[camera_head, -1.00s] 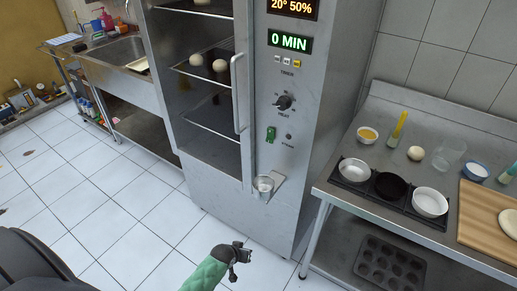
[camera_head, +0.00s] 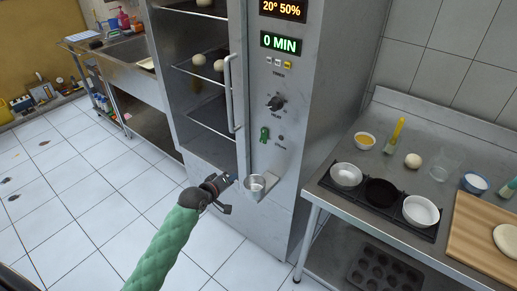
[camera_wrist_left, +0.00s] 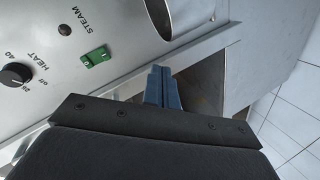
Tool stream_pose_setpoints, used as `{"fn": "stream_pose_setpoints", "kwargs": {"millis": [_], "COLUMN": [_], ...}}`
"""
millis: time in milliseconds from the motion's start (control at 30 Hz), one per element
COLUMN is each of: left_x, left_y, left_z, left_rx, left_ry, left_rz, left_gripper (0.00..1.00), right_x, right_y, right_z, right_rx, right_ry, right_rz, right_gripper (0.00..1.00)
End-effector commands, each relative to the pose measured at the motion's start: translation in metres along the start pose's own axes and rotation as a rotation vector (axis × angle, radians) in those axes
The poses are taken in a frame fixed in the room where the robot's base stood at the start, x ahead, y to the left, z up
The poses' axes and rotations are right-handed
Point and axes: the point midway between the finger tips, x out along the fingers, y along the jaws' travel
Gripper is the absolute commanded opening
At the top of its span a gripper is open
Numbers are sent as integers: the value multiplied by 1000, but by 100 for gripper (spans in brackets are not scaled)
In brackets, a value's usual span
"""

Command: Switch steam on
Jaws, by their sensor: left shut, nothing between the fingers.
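The green steam switch (camera_head: 264,135) is on the steel control panel of the proofer cabinet, below the heat knob (camera_head: 276,103). A small dark lamp (camera_head: 281,137) sits beside it, with the STEAM label near. In the left wrist view the switch (camera_wrist_left: 96,57) and lamp (camera_wrist_left: 64,30) lie left of my fingers. My left gripper (camera_head: 231,180) is shut and empty, below and left of the switch, apart from it. Its blue fingers (camera_wrist_left: 163,87) show together in the wrist view. My right gripper is not in view.
A metal cup (camera_head: 255,191) on a bracket juts out close to my left gripper, below the switch. The glass door's handle (camera_head: 233,92) stands up to the left. A worktable (camera_head: 330,201) with bowls is on the right. White floor is clear at left.

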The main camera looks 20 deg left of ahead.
Motion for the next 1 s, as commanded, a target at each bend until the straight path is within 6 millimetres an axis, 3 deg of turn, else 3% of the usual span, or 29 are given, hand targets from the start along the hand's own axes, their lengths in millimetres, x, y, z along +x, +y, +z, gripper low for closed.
{"fn": "stream_pose_setpoints", "kwargs": {"millis": [200, 400, 1000], "left_x": [-16, -27, -27], "left_y": [44, 69, 78], "left_z": [-15, -23, -26], "left_rx": [-315, -509, -571], "left_ry": [8, -4, -10], "left_rz": [118, 188, 208], "left_gripper": [0, 0, 0], "right_x": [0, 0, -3], "right_y": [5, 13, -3], "right_z": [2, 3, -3], "right_rx": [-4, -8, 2], "right_ry": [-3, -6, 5], "right_rz": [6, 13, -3], "right_gripper": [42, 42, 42]}}
